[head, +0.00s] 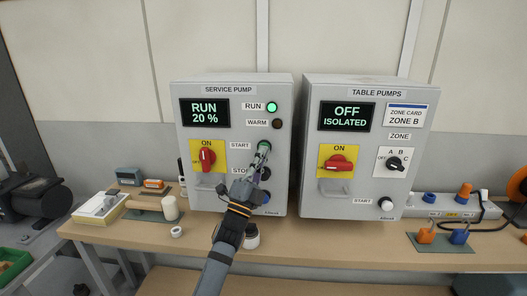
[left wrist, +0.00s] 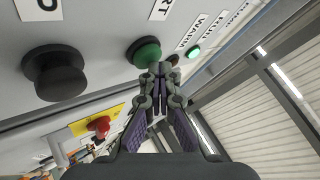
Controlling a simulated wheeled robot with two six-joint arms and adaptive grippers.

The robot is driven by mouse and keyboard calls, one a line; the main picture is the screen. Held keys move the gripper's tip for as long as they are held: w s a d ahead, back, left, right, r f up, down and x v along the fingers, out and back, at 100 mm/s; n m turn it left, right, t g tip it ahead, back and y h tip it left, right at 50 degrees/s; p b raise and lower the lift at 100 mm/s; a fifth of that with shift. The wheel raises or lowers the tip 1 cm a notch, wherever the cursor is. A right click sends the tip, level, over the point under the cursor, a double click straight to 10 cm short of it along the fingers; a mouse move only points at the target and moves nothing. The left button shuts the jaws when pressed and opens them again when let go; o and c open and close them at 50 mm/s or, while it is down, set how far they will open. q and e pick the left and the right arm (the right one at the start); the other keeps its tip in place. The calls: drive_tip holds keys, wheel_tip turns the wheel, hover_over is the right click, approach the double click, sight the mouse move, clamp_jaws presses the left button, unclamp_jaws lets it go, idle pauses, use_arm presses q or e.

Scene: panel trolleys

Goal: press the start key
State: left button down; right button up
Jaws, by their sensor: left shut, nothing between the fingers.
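The green start key (head: 265,145) is on the service pump panel (head: 190,137), beside a START label. It also shows in the left wrist view (left wrist: 144,52). My left gripper (head: 260,158) is shut and empty, with its fingertips right at the lower edge of the green key. In the left wrist view its tips (left wrist: 158,68) overlap the key's edge; I cannot tell whether they touch or press it. The service pump display (head: 204,111) reads RUN 20 %, and the RUN lamp (head: 272,107) glows green. My right gripper is not in view.
The black stop button (left wrist: 54,74) sits just below the key, partly behind my gripper in the head view. A red switch (head: 207,156) points to ON. The table pumps panel (head: 311,165) reads OFF ISOLATED and has its own white START button (head: 386,204). A mallet (head: 150,205) lies left.

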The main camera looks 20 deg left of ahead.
use_arm(q)
drive_tip(key=shift+s+d+p, duration=0.25)
drive_tip(key=shift+s+p, duration=0.05)
drive_tip(key=shift+s, duration=0.8)
drive_tip(key=shift+s+h, duration=0.1)
drive_tip(key=shift+h, duration=0.2)
drive_tip(key=s+p, duration=0.1)
drive_tip(key=s, duration=0.1)
drive_tip(key=s+d+p, duration=0.1)
drive_tip(key=s, duration=0.1)
drive_tip(key=shift+s+d, duration=0.1)
drive_tip(key=shift+s, duration=0.25)
